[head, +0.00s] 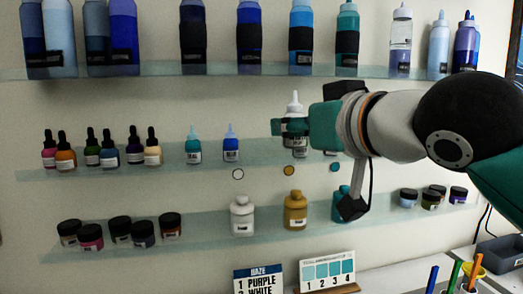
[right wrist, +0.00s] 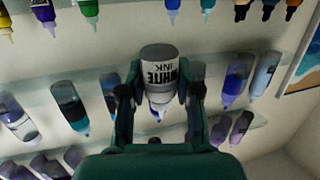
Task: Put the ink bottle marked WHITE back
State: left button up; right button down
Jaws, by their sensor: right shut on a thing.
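The ink bottle marked WHITE (right wrist: 160,68) is between the fingers of my right gripper (right wrist: 160,92) in the right wrist view, its label readable upside down. In the head view the bottle (head: 293,104) shows its pale nozzle pointing up, and my right gripper (head: 296,127) is shut around its body. It is upright at the middle glass shelf (head: 265,152), right of a blue bottle (head: 231,147). I cannot tell whether its base touches the shelf. Green finger parts hide some of the bottle. My left gripper is not in view.
A teal bottle (head: 193,148) and several dropper bottles stand farther left. Below are a white jar-like bottle (head: 242,217), a gold one (head: 295,212) and a teal one (head: 341,205). A recipe card (head: 258,281) and a swatch card (head: 328,270) stand on the counter.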

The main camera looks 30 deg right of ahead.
jog(key=w+d+p, duration=0.1)
jog(key=w+p, duration=0.1)
jog(key=w, duration=0.4)
jog(key=w+d+f+p, duration=0.1)
jog(key=w+d+p, duration=0.1)
jog(key=w, duration=0.4)
jog(key=w+d+f+p, duration=0.1)
jog(key=w+d+p, duration=0.1)
jog(key=w, duration=0.4)
jog(key=shift+f, duration=0.15)
jog(key=shift+s+f, duration=0.2)
jog(key=shift+f, duration=0.25)
notch_tip(320, 180, down, 3)
jog(key=shift+f+b, duration=0.2)
jog(key=shift+b, duration=0.2)
jog(key=shift+w+f+p, duration=0.1)
jog(key=shift+w+p, duration=0.1)
jog(key=shift+p, duration=0.1)
